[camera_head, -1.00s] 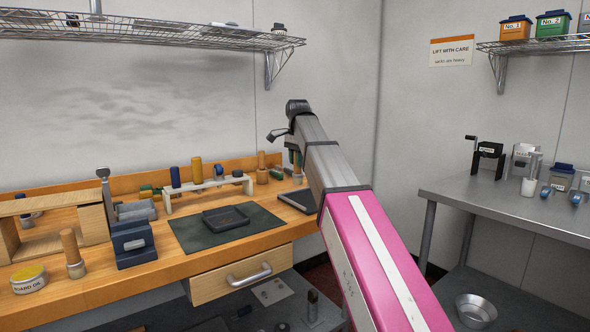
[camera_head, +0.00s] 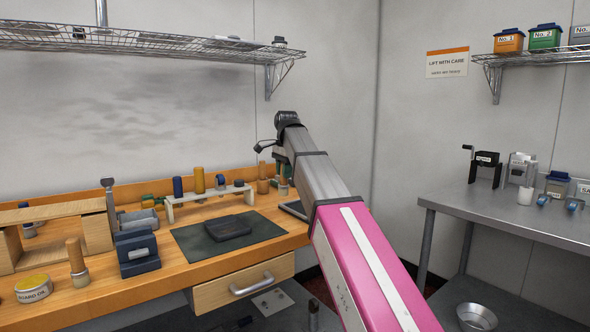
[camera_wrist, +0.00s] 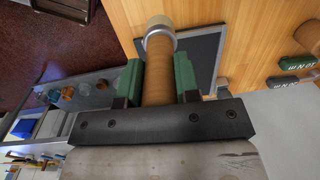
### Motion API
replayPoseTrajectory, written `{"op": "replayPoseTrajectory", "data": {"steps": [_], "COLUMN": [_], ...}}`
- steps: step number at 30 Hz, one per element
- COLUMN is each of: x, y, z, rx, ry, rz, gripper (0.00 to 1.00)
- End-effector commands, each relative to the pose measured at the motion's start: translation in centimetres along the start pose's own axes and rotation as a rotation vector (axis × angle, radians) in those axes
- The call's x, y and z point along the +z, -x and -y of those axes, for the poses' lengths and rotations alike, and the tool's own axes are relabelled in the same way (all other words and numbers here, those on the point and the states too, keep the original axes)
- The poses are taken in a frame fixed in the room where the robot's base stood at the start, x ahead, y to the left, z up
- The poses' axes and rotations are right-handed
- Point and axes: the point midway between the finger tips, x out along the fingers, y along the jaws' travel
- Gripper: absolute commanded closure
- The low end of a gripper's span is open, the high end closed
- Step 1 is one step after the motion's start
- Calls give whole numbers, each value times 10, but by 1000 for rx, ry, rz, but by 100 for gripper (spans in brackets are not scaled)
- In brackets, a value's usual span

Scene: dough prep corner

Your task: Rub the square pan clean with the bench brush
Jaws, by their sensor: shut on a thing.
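The square pan (camera_head: 228,229) is dark and shallow. It lies on a dark green mat (camera_head: 190,242) on the wooden bench. My gripper (camera_wrist: 158,85) shows green fingers closed on a round wooden handle, which I take for the bench brush (camera_wrist: 157,65). A pale metal collar is at the handle's far end; any bristles are hidden. In the head view my gripper (camera_head: 280,171) is mostly behind my arm, at the back right of the bench, right of the pan and apart from it.
A dark panel with a pale rim (camera_wrist: 205,45) lies below the held handle. A low rack (camera_head: 208,196) with upright handles stands behind the mat. A blue block (camera_head: 137,252) and another wooden-handled tool (camera_head: 77,262) stand left. A steel table (camera_head: 500,218) is at right.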

Motion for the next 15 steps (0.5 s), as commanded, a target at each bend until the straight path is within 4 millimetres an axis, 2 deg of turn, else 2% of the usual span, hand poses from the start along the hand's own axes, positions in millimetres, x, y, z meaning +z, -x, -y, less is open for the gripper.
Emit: {"op": "replayPoseTrajectory", "data": {"steps": [1, 3, 9, 12, 15], "x": [19, 45, 115, 141, 158], "y": [-6, -13, -29, -33, -36], "z": [4, 12, 32, 37, 41], "rx": [-24, -63, -163, -199, -222], "ry": [6, 8, 4, 0, -5], "rz": [10, 29, 90, 119, 140], "gripper": [98, 98, 98, 98, 98]}}
